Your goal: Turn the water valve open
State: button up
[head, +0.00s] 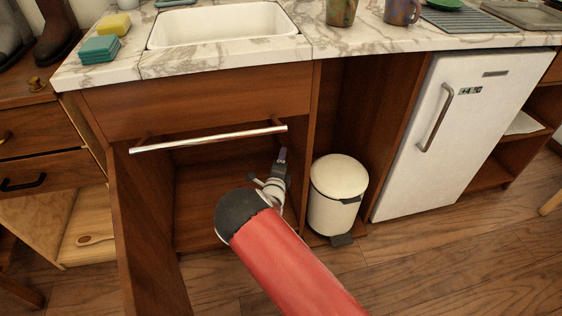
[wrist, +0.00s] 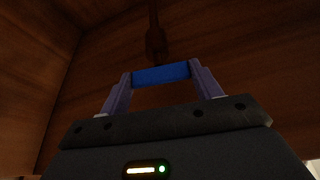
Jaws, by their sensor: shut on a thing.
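The water valve shows in the wrist view as a blue bar-shaped handle (wrist: 160,75), with a dark, narrow stem or pipe (wrist: 155,40) behind and above it. My gripper (head: 281,156) reaches into the open cabinet under the sink, near its right inner wall. In the wrist view, the two purple-grey fingers of my gripper (wrist: 161,70) are closed on the two ends of the blue handle. The handle lies almost level across the picture, tilted slightly. In the head view the valve is hidden or too small to make out.
The cabinet's open door (head: 146,220) stands on the left, and a metal bar handle (head: 208,138) crosses above the opening. A white pedal bin (head: 337,195) stands just right of my arm. A white fridge (head: 462,130) is farther right. The sink (head: 222,25) is above.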

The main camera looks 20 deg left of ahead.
jog(key=m+g, duration=0.1)
jog(key=m, duration=0.2)
jog(key=m+g+y, duration=0.1)
jog(key=m+g, duration=0.1)
jog(key=m, duration=0.1)
jog(key=shift+r+m+p, duration=0.15)
jog(key=shift+m+p, duration=0.15)
jog(key=shift+p, duration=0.05)
jog(key=shift+d+g+y, duration=0.1)
jog(key=shift+g+y, duration=0.2)
dwell(0.3)
jog(key=o, duration=1)
jog(key=shift+w, duration=0.1)
